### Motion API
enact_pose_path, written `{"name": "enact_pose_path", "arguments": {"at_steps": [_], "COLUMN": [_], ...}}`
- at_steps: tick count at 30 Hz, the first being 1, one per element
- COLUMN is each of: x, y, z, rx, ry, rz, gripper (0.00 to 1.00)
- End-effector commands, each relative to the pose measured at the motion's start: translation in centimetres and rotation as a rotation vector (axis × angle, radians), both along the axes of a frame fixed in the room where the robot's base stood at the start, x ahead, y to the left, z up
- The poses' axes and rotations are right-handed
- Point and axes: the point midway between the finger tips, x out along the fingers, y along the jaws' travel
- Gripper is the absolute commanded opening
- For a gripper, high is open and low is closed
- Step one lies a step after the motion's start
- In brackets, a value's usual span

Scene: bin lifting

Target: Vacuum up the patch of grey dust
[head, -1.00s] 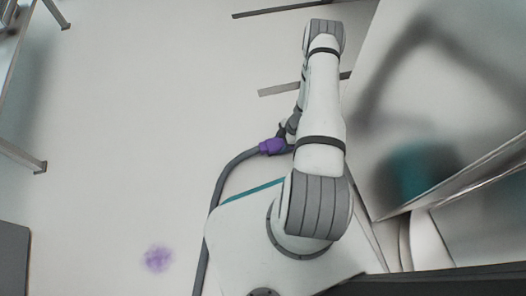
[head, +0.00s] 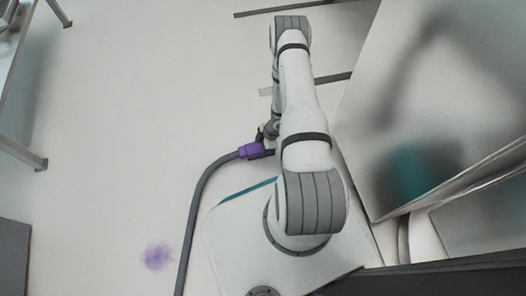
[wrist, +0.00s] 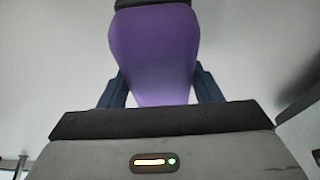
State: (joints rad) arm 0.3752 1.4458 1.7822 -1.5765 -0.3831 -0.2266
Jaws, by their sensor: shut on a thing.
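A smudgy purple patch (head: 158,257) lies on the pale floor at the lower left of the head view; I see no grey patch. My gripper (wrist: 160,84) is shut on a purple vacuum handle (wrist: 155,45), with a dark finger on each side of it in the wrist view. In the head view the purple handle (head: 250,151) shows beside my arm, with a grey hose (head: 199,195) curving down from it to the bottom edge. The handle is up and right of the patch and well apart from it. The vacuum's mouth is hidden.
A large pale reflective panel (head: 425,100) stands close on the right of my arm. A metal-legged table or rack (head: 22,154) is at the left edge, and a dark grey block (head: 14,256) at lower left. The floor between is clear.

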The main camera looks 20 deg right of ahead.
Motion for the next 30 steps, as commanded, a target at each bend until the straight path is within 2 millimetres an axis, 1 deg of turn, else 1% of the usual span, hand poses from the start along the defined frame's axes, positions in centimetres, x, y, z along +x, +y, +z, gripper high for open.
{"name": "enact_pose_path", "arguments": {"at_steps": [3, 5, 6, 8, 21, 25, 30], "x": [0.0, 0.1, 0.1, 0.0, 0.0, 0.0, 0.0], "y": [0.7, 0.7, 0.7, 0.7, 0.7, 0.7, 0.8], "z": [0.2, 1.3, 2.2, 2.5, 6.5, 7.4, 7.8], "rx": [0.000, -0.001, -0.001, 0.000, 0.000, 0.000, 0.000], "ry": [0.000, -0.001, -0.002, -0.001, -0.002, -0.001, -0.001], "rz": [-0.004, -0.004, -0.004, -0.004, -0.004, -0.004, -0.001], "gripper": [0.40, 0.40, 0.40, 0.40, 0.40, 0.40, 0.40]}}
